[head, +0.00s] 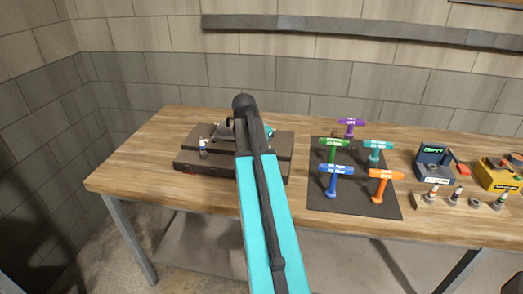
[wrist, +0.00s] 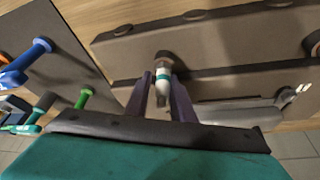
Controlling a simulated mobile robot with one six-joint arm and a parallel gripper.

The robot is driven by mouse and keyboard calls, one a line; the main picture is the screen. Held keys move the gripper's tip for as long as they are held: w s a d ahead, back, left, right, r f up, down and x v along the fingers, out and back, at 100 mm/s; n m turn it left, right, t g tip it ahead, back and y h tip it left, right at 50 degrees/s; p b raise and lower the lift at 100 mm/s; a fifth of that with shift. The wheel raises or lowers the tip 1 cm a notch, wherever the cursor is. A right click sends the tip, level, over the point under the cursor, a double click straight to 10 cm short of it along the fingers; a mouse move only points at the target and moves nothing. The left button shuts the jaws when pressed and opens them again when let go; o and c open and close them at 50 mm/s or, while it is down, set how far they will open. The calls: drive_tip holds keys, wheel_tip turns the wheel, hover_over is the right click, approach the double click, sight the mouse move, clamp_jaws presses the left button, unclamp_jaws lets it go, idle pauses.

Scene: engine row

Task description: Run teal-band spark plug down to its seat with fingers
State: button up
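The teal-band spark plug (wrist: 163,76) is white with a teal band. In the wrist view it stands at a hole in the dark engine block (wrist: 225,45). The two fingers of my gripper (wrist: 162,86) lie on either side of the plug, close to it. Whether they touch it cannot be told. In the head view my arm covers the gripper and the middle of the engine block (head: 187,167). A bit of teal (head: 270,131) shows just right of the arm there. How deep the plug sits is unclear.
Another plug (head: 203,147) stands at the block's left. To the right, a dark mat (head: 352,203) holds several coloured T-handles. Farther right are a dark box (head: 436,163), a yellow box (head: 498,173) and a rack (head: 450,203) with plugs. The table's left end is clear.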

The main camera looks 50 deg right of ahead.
drive_tip(key=shift+o, duration=0.7)
drive_tip(key=shift+w+a, duration=0.1)
drive_tip(key=shift+a, duration=0.15)
drive_tip(key=shift+d, duration=0.1)
drive_tip(key=shift+r, duration=0.15)
drive_tip(key=shift+r, duration=0.15)
drive_tip(key=b+v, duration=0.3)
drive_tip(key=v, duration=1)
drive_tip(key=shift+s, duration=0.2)
